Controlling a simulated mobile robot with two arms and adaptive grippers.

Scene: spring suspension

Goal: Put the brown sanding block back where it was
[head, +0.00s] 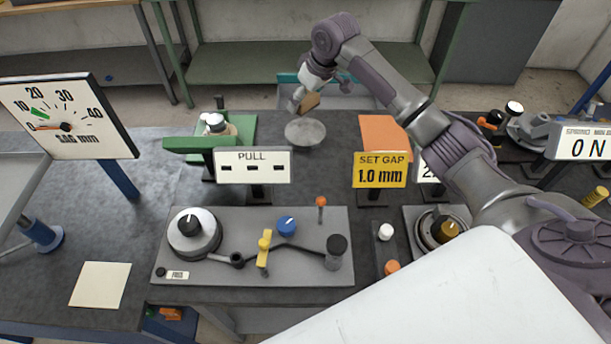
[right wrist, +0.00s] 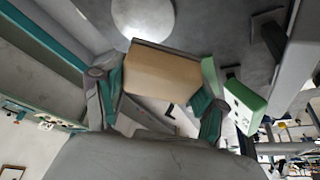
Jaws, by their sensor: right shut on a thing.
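The brown sanding block (head: 310,101) is held up above the far part of the bench, just behind a round grey disc (head: 305,132). My right gripper (head: 318,95) is shut on the block. In the right wrist view the block (right wrist: 163,75) sits tilted between the two fingers of my right gripper (right wrist: 160,100), with the pale disc (right wrist: 143,18) beyond it. The block appears clear of the disc in the head view. My left gripper is not in view.
A green fixture (head: 185,143) stands left of the disc, and an orange sheet (head: 384,135) lies to its right. The PULL sign (head: 253,157) and yellow SET GAP sign (head: 380,170) stand in front. A teal-edged bin (head: 288,78) is behind the bench. A dial gauge (head: 65,112) stands at left.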

